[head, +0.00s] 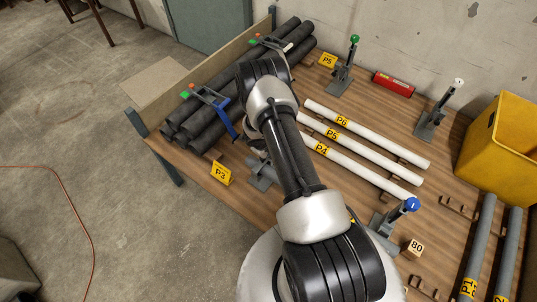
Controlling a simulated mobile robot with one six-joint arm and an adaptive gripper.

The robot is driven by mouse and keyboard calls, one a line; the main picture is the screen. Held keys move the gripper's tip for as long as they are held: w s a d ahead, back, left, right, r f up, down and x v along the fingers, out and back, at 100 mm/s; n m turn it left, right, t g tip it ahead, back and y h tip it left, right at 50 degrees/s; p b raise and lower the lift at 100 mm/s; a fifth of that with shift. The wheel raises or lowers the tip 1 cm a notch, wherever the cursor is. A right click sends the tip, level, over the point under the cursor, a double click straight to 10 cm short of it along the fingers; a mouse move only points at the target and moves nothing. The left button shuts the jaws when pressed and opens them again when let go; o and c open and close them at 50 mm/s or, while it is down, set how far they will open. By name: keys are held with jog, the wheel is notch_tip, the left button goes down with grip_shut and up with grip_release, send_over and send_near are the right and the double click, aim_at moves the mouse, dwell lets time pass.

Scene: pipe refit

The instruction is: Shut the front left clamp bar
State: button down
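The front left clamp (262,172) stands at the front edge of the workbench, left of the white pipes. Its grey base shows, but my arm covers most of its upper part, so I cannot tell how its bar stands. My gripper is mostly hidden behind my own arm. Some dark and silver parts show just above the clamp base, close to it. I cannot see the fingertips, whether they touch the clamp, or whether they are open or shut.
Three white pipes (366,147) lie right of my arm. Clamps with green (341,72), white (431,115) and blue (384,228) knobs stand around them. Strapped dark pipes (190,128) lie left. A yellow P3 sign (221,173) stands beside the front left clamp. A yellow bin (500,140) is right.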

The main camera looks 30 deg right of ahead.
jog(key=shift+w+d+f+b, duration=0.1)
jog(key=shift+d+f+b, duration=0.25)
jog(key=shift+f, duration=0.3)
jog(key=v, duration=1.2)
jog(key=shift+d, duration=0.1)
